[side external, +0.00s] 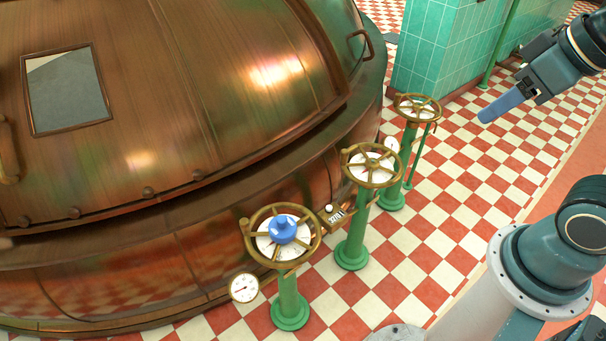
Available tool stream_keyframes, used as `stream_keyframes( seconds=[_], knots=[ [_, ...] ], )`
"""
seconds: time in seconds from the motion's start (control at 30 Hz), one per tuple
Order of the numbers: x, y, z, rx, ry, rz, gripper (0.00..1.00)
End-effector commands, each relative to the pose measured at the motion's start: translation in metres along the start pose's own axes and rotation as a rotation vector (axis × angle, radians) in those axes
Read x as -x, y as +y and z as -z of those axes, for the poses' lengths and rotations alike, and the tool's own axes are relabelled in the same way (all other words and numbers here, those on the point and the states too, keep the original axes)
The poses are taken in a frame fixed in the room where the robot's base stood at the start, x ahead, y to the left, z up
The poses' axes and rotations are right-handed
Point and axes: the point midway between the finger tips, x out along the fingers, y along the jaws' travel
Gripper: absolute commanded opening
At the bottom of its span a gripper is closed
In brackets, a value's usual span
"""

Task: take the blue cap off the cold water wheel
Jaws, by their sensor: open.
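The blue cap (282,229) sits on the hub of the nearest brass hand wheel (252,247). This wheel is on a green post (289,303) in front of the copper kettle. My gripper (490,116) is at the upper right, high above the checkered floor and well apart from the cap. Its blue fingers point down and left, and nothing shows between them. The gap between the fingers is hard to see from this side.
Two more brass wheels, a middle one (371,165) and a far one (417,108), stand on green posts without caps. The large copper kettle (200,90) fills the left. A round gauge (243,288) is beside the nearest wheel. A green tiled pillar (435,50) stands behind.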

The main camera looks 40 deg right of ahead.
Motion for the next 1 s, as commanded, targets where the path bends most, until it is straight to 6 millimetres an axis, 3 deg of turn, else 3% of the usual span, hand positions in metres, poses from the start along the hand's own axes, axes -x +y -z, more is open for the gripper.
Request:
stream_keyframes(
  seconds=[0.27,0.47,0.77,1.0],
  knots=[
    [-0.003,-0.002,0.012,0.057,-0.017,0.006,0.51],
    [-0.013,-0.008,0.038,0.186,-0.05,0.021,0.51],
    [-0.043,-0.024,0.086,0.447,-0.111,0.058,0.51],
    [-0.078,-0.041,0.12,0.657,-0.156,0.096,0.51]
  ],
)
